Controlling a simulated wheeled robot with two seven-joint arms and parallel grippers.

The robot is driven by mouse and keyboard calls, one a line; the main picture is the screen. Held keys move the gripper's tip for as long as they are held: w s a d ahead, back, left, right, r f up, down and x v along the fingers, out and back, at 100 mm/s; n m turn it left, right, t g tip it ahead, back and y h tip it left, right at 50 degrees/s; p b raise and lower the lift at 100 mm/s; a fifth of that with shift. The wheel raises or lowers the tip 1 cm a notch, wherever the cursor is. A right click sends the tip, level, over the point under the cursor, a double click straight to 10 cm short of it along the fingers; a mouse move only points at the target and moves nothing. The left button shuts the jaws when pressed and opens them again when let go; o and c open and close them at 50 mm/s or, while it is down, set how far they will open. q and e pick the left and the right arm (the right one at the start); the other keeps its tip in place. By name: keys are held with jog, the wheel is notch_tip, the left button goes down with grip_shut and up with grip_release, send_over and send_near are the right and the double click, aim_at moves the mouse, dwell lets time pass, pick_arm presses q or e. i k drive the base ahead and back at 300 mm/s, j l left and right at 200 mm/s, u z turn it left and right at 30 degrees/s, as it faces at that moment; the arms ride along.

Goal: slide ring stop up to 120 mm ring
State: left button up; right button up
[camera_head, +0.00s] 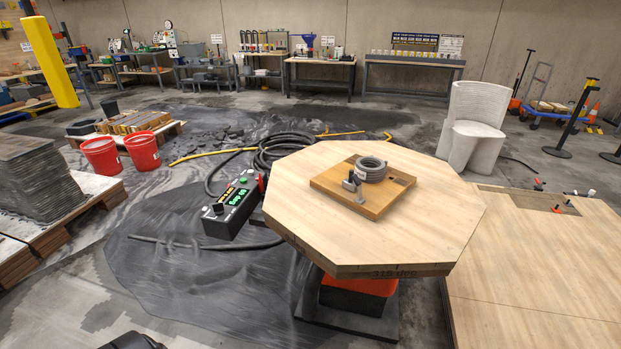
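A grey ring (370,168), looking like stacked round layers, sits on a square wooden board (378,206). The board lies on an octagonal wooden table (410,238). A small grey metal piece, which looks like the ring stop (351,184), stands on the board just to the front left of the ring. I cannot tell whether it touches the ring. No gripper fingers show in the head view. A dark rounded piece at the bottom left edge may be part of my own arm.
A control box (231,208) with a lit green display and black hoses (275,150) lie left of the table. A lower wooden platform (535,270) adjoins at the right. A white chair (472,125) stands behind. Red buckets (142,150) and stacked slabs (38,180) are farther left.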

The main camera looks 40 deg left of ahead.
aim_at(348, 184)
jog(key=u, duration=0.85)
jog(key=i+j+z, duration=0.1)
jog(key=j+z, duration=0.6)
jog(key=z, duration=0.2)
jog(key=j+z, duration=0.45)
jog(key=i+l, duration=0.05)
